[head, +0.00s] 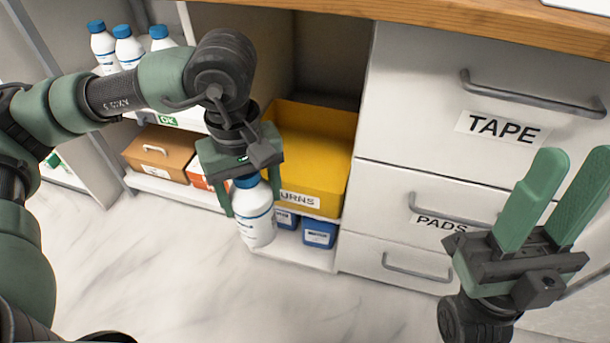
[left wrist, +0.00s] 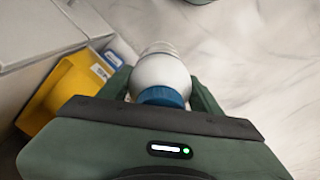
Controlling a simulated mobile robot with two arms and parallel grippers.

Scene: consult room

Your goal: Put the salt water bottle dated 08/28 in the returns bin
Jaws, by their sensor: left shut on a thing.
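My left gripper (head: 248,198) is shut on a white bottle with a blue cap (head: 257,222). It holds the bottle upright by its upper part, in front of the shelf unit. The bottle also shows in the left wrist view (left wrist: 160,75), between the fingers. The date on its label is too small to read. The yellow returns bin (head: 325,165) stands on a shelf behind and to the right of the bottle, its label partly hidden by the gripper. The bin shows at the left in the left wrist view (left wrist: 50,98). My right gripper (head: 540,200) is open and empty at the right.
Several similar blue-capped bottles (head: 130,48) stand on an upper shelf at the left. A brown box (head: 157,153) sits on a shelf below. Blue boxes (head: 319,232) stand under the bin. Drawers labelled TAPE (head: 480,100) and PADS are at the right. The marble floor (head: 180,275) is clear.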

